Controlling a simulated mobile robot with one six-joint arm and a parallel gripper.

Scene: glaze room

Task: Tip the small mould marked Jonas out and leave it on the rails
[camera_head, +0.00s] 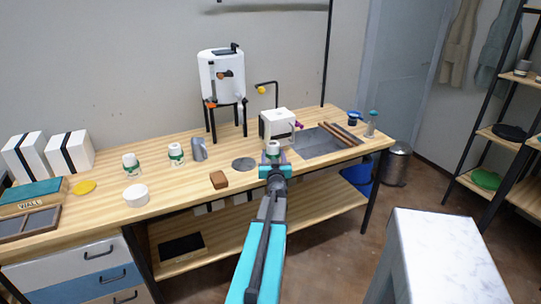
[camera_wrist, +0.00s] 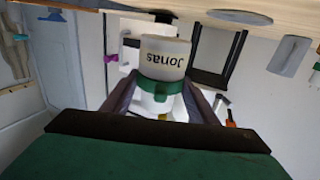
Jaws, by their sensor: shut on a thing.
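My gripper (camera_head: 274,172) is shut on the small mould marked Jonas (camera_head: 273,148) and holds it at the bench's front side. In the wrist view, which is upside down, the mould (camera_wrist: 166,62) sits between the fingers of my gripper (camera_wrist: 160,98). It has a pale grey part with the word Jonas, a green band and a white part. The lettering is inverted like the room, so the mould looks upright. The rails (camera_head: 340,135) are brown and dark bars lying across the grey sunken basin (camera_head: 313,143) at right. The mould is left of them.
A white box-shaped device (camera_head: 276,124) stands just behind the mould. A white tank on black legs (camera_head: 222,75) stands further back. Two similar green-banded pots (camera_head: 132,166) (camera_head: 176,154), a grey jug (camera_head: 199,149) and a brown block (camera_head: 219,180) are left. A white pedestal (camera_head: 440,250) stands front right.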

